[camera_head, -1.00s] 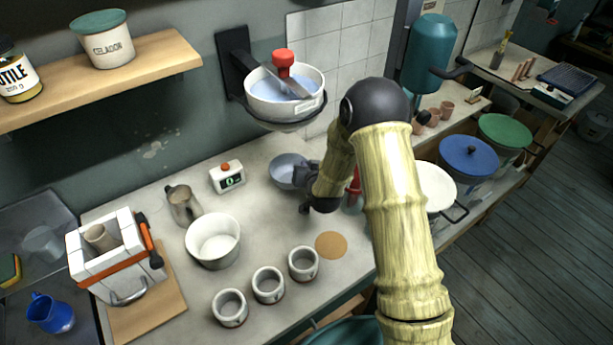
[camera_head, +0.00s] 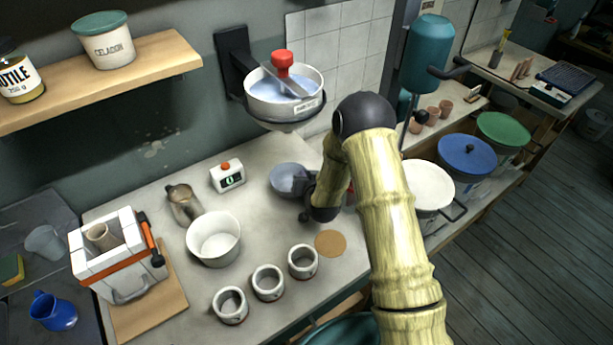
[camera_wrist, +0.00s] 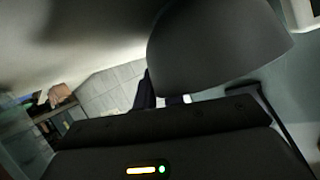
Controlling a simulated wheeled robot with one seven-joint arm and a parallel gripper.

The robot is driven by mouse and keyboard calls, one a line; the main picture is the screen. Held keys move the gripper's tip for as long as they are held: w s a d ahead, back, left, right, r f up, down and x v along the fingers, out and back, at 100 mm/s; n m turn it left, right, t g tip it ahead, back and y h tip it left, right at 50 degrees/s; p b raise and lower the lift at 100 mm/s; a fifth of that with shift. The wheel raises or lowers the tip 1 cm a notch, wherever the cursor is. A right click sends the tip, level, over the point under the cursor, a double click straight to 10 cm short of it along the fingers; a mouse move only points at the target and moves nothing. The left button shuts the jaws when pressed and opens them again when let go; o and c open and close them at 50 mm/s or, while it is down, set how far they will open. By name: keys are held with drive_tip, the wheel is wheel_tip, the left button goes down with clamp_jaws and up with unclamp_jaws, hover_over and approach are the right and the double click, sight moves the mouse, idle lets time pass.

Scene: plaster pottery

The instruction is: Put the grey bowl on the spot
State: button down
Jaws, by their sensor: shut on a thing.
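The grey bowl (camera_head: 284,178) is at the back of the worktop, below the wall-mounted basin. My gripper (camera_head: 304,183) is at its right side, shut on its rim; my forearm partly hides the fingers. I cannot tell for sure whether the bowl is clear of the worktop. The bowl also fills the upper middle of the wrist view as a dark rounded shape (camera_wrist: 215,50), by the fingers (camera_wrist: 175,100). The spot, a flat tan disc (camera_head: 330,243), lies bare near the worktop's front edge, in front of and right of the bowl.
Three small white cups (camera_head: 268,283) stand in a row left of the spot. A white bowl (camera_head: 214,239), a metal pitcher (camera_head: 184,204) and a small timer (camera_head: 228,176) stand farther left. The wall basin (camera_head: 285,98) hangs above. Lidded tubs (camera_head: 428,186) stand at right.

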drive_tip(key=c, duration=1.5)
unclamp_jaws()
drive_tip(key=shift+r, duration=0.1)
drive_tip(key=b+v, duration=0.2)
drive_tip(key=v, duration=1)
drive_tip(key=shift+d, duration=0.1)
drive_tip(key=s+d+r+g+h, duration=0.1)
drive_tip(key=s+d+r+g, duration=0.2)
drive_tip(key=s, duration=0.3)
drive_tip(key=s+d+r+g+h, duration=0.1)
drive_tip(key=s+d+r+g, duration=0.2)
drive_tip(key=s+d, duration=0.2)
drive_tip(key=s+d+r+g, duration=0.3)
drive_tip(key=s+d+g, duration=0.1)
drive_tip(key=s, duration=0.3)
drive_tip(key=shift+s+d+r+n+h, duration=0.1)
drive_tip(key=shift+s+d+n+h, duration=0.2)
drive_tip(key=shift+s+h, duration=0.1)
